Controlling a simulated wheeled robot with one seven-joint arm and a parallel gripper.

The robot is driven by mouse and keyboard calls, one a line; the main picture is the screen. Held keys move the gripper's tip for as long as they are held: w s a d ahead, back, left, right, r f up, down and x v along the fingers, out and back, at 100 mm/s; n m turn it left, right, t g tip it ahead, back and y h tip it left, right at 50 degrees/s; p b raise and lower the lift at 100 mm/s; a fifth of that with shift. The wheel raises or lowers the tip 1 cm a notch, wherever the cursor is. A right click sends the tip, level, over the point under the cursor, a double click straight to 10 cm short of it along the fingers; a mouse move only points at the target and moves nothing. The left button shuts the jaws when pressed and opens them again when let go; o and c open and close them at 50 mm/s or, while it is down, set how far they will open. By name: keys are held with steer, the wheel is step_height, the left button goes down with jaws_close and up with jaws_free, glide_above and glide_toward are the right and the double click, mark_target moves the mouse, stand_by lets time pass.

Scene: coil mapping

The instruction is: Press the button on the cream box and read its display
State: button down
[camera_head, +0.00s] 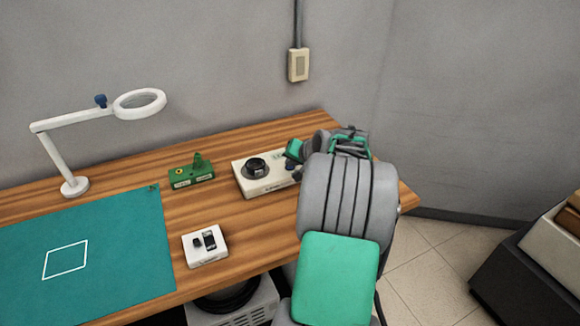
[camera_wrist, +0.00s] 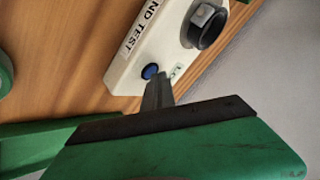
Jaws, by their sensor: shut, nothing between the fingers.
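The cream box (camera_head: 250,187) stands on the wooden bench, just left of my arm. It carries a black round knob, and in the wrist view the box (camera_wrist: 128,65) shows a label ending "ND TEST". A blue button (camera_wrist: 150,71) sits near its edge. My arm hides the box's right end in the head view.
A green block (camera_head: 191,178) and a small white box (camera_head: 205,247) stand left of the cream box. A magnifier lamp (camera_head: 75,187) and a teal mat (camera_head: 110,265) lie further left. A wall outlet (camera_head: 298,65) is behind. The bench ends right of my arm.

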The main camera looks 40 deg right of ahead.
mark_target(292, 169)
steer(key=shift+r+p, duration=0.45)
steer(key=shift+r, duration=0.3)
steer(key=shift+r+p, duration=1.6)
steer(key=shift+r, duration=1)
